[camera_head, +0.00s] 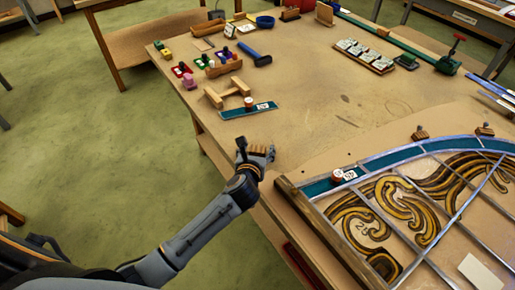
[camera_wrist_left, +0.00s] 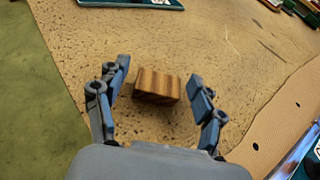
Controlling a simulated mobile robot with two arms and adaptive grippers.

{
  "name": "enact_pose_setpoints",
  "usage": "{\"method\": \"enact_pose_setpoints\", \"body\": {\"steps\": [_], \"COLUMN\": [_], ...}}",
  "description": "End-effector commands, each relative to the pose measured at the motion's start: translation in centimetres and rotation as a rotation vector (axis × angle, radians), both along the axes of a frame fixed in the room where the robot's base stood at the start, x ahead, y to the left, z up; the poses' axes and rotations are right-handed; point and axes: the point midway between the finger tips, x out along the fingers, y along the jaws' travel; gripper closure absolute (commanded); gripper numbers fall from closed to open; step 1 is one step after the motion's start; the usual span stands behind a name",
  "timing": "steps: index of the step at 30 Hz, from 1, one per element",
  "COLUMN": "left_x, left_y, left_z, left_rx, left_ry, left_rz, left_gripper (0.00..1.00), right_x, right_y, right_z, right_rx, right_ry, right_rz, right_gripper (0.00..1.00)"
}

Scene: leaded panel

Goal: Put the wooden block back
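The wooden block (camera_wrist_left: 157,87), striped light and dark brown, lies on the brown table (camera_wrist_left: 215,30) near its left edge. In the left wrist view it sits between the fingertips of my left gripper (camera_wrist_left: 158,84), with a gap on each side. The left gripper is open. In the head view the left gripper (camera_head: 256,150) is at the table's edge, and the block (camera_head: 259,156) shows partly behind its fingers. My right gripper is in neither view.
The leaded panel (camera_head: 455,196) with its wooden edge strip (camera_head: 322,232) lies right of the gripper. Two small wooden blocks (camera_head: 420,133) (camera_head: 485,130) stand along its upper side. A teal strip (camera_head: 236,112) and wooden stand (camera_head: 228,92) lie behind. The table's middle (camera_head: 310,95) is mostly clear.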

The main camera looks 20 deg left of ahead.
Motion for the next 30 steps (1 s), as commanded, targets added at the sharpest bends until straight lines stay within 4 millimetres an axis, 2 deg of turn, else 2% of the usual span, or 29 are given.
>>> {"method": "enact_pose_setpoints", "body": {"steps": [6, 8, 11, 21, 25, 30], "left_x": [0.0, -0.5, -1.8, -8.1, -9.8, -10.9], "left_y": [0.0, -0.1, -0.3, -1.0, -1.2, -1.3], "left_z": [0.6, 0.5, 0.9, 3.5, 4.3, 4.8], "left_rx": [0.001, -0.001, -0.002, -0.002, -0.002, 0.000], "left_ry": [-0.002, 0.000, 0.000, 0.001, -0.001, 0.000], "left_rz": [0.000, -0.001, 0.000, 0.000, 0.000, 0.000], "left_gripper": [0.32, 0.32, 0.32, 0.32, 0.32, 0.32], "right_x": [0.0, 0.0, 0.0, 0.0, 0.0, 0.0], "right_y": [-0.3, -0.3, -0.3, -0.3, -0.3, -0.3], "right_z": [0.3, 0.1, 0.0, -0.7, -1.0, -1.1], "right_rx": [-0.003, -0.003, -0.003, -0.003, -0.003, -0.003], "right_ry": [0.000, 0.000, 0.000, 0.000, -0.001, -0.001], "right_rz": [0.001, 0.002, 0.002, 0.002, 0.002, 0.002], "right_gripper": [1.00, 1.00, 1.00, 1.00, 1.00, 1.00]}}
